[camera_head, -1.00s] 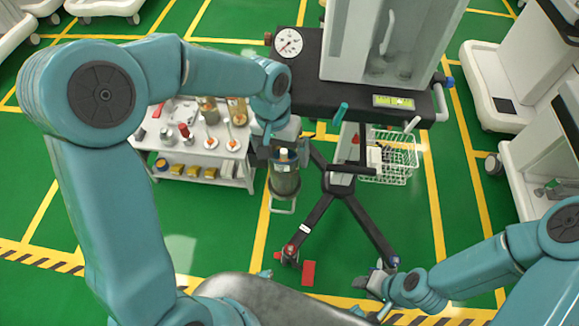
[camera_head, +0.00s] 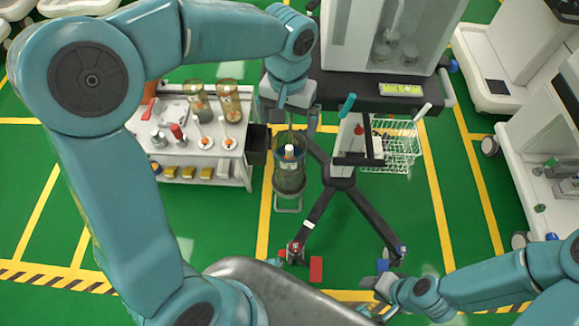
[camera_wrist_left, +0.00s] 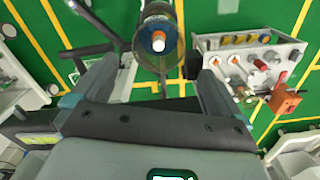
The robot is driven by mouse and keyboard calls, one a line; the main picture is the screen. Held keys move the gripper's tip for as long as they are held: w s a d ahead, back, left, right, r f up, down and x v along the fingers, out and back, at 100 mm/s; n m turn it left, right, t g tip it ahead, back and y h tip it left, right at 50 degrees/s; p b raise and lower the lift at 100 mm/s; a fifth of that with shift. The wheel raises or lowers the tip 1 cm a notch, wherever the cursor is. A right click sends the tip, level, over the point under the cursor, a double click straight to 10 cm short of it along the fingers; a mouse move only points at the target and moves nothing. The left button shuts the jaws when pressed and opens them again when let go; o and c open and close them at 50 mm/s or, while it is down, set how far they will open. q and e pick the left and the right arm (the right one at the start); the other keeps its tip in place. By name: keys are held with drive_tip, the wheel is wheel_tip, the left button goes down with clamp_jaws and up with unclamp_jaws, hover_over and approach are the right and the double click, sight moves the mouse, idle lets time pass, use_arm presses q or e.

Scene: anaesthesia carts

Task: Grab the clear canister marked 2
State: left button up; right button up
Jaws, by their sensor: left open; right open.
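A clear cylindrical canister (camera_head: 289,177) with a white and blue top stands upright in a holder low beside the dark wheeled stand. It also shows in the left wrist view (camera_wrist_left: 158,58), seen from above. Two more clear canisters, a left one (camera_head: 197,101) and a right one (camera_head: 229,103), stand on the white cart. I cannot read a 2 on any of them. My left gripper (camera_head: 291,122) is open above the holder's canister; in its wrist view the fingers spread either side, with the canister beyond. My right gripper (camera_head: 376,293) is low at the right, away from the canisters.
The white cart (camera_head: 240,165) carries bottles, orange-centred discs and yellow boxes. A dark bin (camera_head: 257,145) hangs between the cart and the canister. The stand's legs (camera_head: 318,210) and a wire basket (camera_head: 400,150) lie to the right.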

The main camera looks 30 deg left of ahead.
sight(289, 147)
use_arm(q)
wheel_tip(289, 147, down, 11)
drive_tip(key=shift+w+d+f+b, duration=0.1)
drive_tip(key=shift+w+f+b, duration=0.1)
drive_tip(key=shift+b, duration=0.55)
drive_tip(key=shift+s, duration=0.1)
drive_tip(key=shift+r, duration=0.1)
drive_tip(key=c, duration=1.4)
